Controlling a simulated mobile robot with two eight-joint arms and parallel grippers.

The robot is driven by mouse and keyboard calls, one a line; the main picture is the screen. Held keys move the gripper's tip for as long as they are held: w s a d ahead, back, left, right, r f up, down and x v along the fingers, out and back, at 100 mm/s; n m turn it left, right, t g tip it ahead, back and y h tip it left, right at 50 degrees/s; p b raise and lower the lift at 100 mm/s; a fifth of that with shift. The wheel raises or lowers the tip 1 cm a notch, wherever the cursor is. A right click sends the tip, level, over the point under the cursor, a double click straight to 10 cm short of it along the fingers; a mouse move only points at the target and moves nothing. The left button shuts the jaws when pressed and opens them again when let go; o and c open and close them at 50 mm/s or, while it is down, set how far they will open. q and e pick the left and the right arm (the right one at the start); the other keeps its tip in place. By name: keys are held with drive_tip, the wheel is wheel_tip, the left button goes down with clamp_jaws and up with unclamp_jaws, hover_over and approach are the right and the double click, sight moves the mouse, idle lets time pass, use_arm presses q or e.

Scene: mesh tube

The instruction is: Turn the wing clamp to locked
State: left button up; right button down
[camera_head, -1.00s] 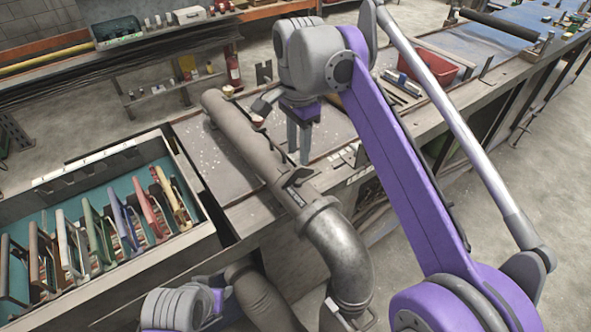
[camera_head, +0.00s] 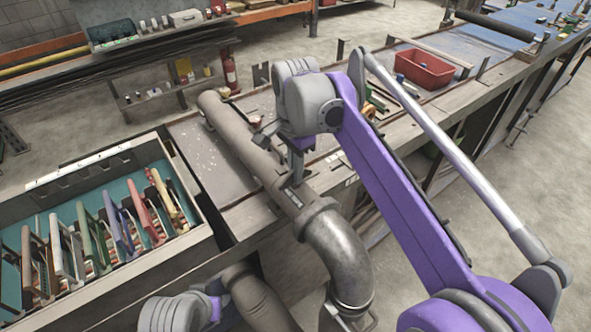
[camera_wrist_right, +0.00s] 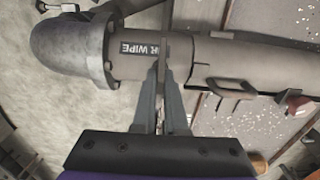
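A thick grey pipe (camera_head: 240,140) runs along the bench to a bolted flange and a metal elbow (camera_head: 340,250). In the right wrist view the pipe (camera_wrist_right: 205,60) has a dark label reading "WIPE", partly covered. A thin upright grey piece, apparently the wing clamp (camera_wrist_right: 166,47), stands at the label's right end. My right gripper (camera_wrist_right: 162,72) has its fingertips close together at this piece; whether they touch it is unclear. In the head view my right gripper (camera_head: 296,168) is over the pipe near the flange, partly hidden by its wrist. My left gripper's fingers are not visible.
A dark curved handle (camera_wrist_right: 228,88) and a red knob (camera_wrist_right: 297,105) sit along the pipe to the right in the wrist view. A crate (camera_head: 205,240) of coloured frames stands left of the bench. A red bin (camera_head: 424,68) is farther back.

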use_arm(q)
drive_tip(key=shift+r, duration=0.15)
use_arm(e)
drive_tip(key=shift+n, duration=0.3)
drive_tip(key=n+p, duration=0.1)
drive_tip(key=n, duration=0.2)
drive_tip(key=shift+n, duration=0.3)
drive_tip(key=n+p, duration=0.1)
drive_tip(key=n, duration=0.3)
drive_tip(key=n+p, duration=0.1)
drive_tip(key=n, duration=0.4)
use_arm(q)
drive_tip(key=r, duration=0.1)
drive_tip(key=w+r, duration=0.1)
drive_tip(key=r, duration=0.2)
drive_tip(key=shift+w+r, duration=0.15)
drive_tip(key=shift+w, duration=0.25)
use_arm(e)
drive_tip(key=n, duration=0.4)
drive_tip(key=shift+n, duration=0.3)
drive_tip(key=shift+f, duration=0.1)
drive_tip(key=c, duration=1)
unclamp_jaws()
drive_tip(key=shift+o, duration=0.2)
